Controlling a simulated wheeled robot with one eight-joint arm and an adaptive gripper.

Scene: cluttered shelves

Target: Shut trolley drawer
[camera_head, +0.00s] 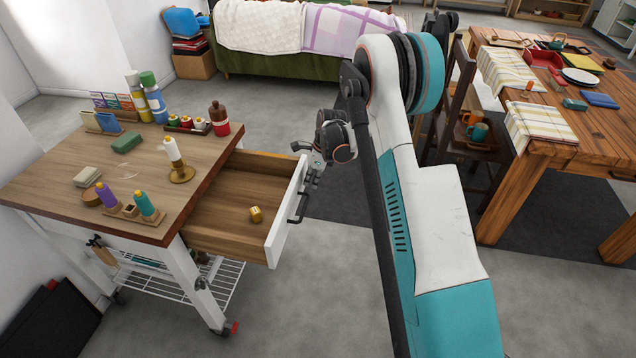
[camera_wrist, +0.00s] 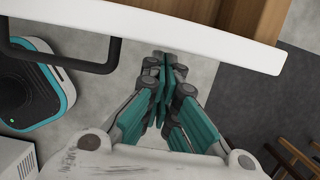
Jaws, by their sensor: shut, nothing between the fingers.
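The trolley (camera_head: 75,200) has a wooden top and white legs and stands at the left. Its drawer (camera_head: 215,205) is pulled well out to the right, with a small yellow block (camera_head: 256,214) inside. The white drawer front (camera_head: 288,222) carries a black bar handle (camera_head: 298,208). My gripper (camera_head: 312,174) is at the outer side of the front, beyond the handle in the head view. In the wrist view my gripper (camera_wrist: 166,66) is shut and empty, its tips close to the white front (camera_wrist: 180,38), beside the handle (camera_wrist: 75,62). Contact with the front cannot be told.
A chair (camera_head: 465,145) and a laid wooden table (camera_head: 560,120) are at the right. A covered sofa (camera_head: 260,65) is behind. Floor below the drawer is clear.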

